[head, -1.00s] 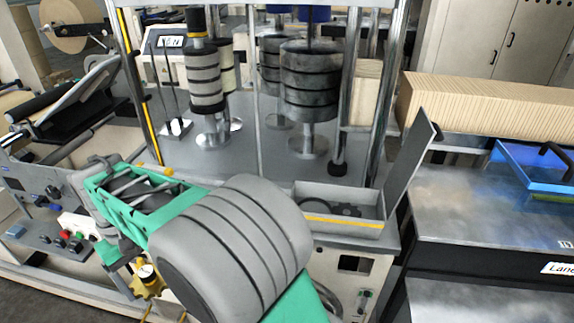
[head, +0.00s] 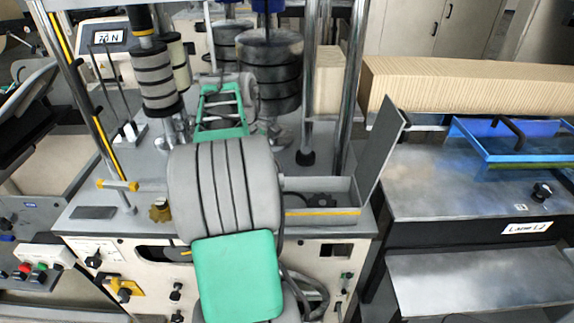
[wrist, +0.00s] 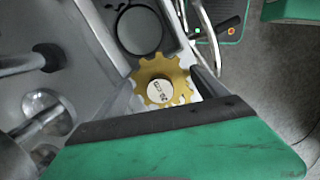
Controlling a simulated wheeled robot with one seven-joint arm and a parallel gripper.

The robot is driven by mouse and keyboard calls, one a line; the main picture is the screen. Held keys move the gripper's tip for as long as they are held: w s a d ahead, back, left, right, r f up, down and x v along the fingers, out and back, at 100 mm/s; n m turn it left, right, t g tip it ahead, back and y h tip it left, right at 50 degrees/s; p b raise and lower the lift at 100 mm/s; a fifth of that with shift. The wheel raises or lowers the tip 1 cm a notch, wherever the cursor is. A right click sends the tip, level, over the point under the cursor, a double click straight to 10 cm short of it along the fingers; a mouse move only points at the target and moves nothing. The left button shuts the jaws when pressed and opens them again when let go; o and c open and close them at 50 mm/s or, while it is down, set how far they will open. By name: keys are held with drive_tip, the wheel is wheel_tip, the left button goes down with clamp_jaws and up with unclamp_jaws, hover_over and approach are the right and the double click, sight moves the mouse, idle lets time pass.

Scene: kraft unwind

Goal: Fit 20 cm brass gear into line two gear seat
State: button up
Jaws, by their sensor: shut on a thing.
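The brass gear (wrist: 160,82), toothed and with a pale labelled hub, shows in the middle of the wrist view. In the head view a brass piece (head: 160,210) shows just left of my grey arm joint, by the deck's front edge. My gripper (wrist: 178,102) is shut on the gear; its dark-edged green body covers the lower wrist view. My own arm hides the gripper in the head view. Beyond the gear, the wrist view shows a dark round ring (wrist: 140,32). I cannot tell which part is the line two gear seat.
An open grey box (head: 325,212) with dark gears and a raised lid (head: 372,150) stands right of my arm. Upright posts and a dark roll stack (head: 270,75) stand behind. A yellow-tipped rod (head: 118,185) is left. A blue tray (head: 510,140) lies on the right bench.

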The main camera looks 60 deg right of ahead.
drive_tip(key=s+d+r, duration=0.1)
drive_tip(key=s+d, duration=0.4)
drive_tip(key=s, duration=0.3)
drive_tip(key=shift+n, duration=0.3)
drive_tip(key=f+b, duration=0.8)
drive_tip(key=b, duration=0.1)
drive_tip(key=shift+w+a+b, duration=0.1)
drive_tip(key=shift+w+b, duration=0.1)
drive_tip(key=shift+b, duration=0.1)
drive_tip(key=shift+s+a+f+b, duration=0.15)
drive_tip(key=shift+f+b, duration=0.25)
drive_tip(key=shift+f, duration=0.35)
drive_tip(key=shift+a+f+b, duration=0.1)
drive_tip(key=shift+f+b, duration=0.3)
drive_tip(key=shift+f, duration=0.3)
drive_tip(key=o, duration=1.8)
drive_tip(key=r+p, duration=0.1)
drive_tip(key=r, duration=0.2)
drive_tip(key=r+p, duration=0.2)
drive_tip(key=r, duration=0.1)
drive_tip(key=w+r+p, duration=0.1)
drive_tip(key=r+p, duration=0.1)
drive_tip(key=r, duration=0.2)
drive_tip(key=shift+r, duration=0.1)
